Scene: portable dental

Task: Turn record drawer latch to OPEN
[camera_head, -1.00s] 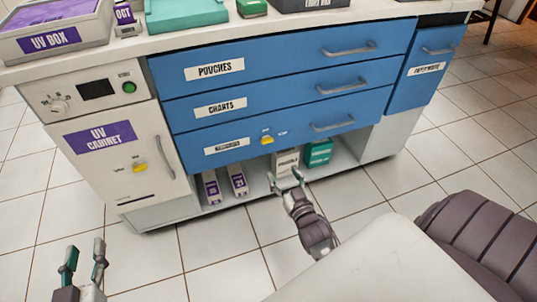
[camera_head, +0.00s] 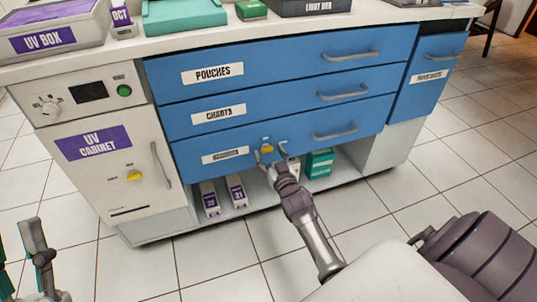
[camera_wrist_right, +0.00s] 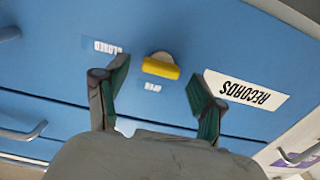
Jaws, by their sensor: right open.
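The yellow record drawer latch (camera_head: 267,149) is on the front of the lowest blue drawer (camera_head: 220,143). In the right wrist view the latch (camera_wrist_right: 161,68) is a yellow bar on a round grey base, lying nearly level. A small "CLOSED" label (camera_wrist_right: 107,47) is to its left, and another small, blurred label (camera_wrist_right: 152,87) is just below it. My right gripper (camera_head: 274,151) is open at the drawer front; its fingers (camera_wrist_right: 155,87) stand apart on either side of the latch, not visibly touching it. My left gripper (camera_head: 20,248) is open, partly cut off at lower left.
The "RECORDS" label (camera_wrist_right: 246,90) is beside the latch. Drawer handles (camera_head: 335,132) stick out to the right. Boxes (camera_head: 319,163) stand on the open shelf below. The UV cabinet (camera_head: 112,165), with its own yellow latch (camera_head: 134,175), is at the left. The floor in front is clear.

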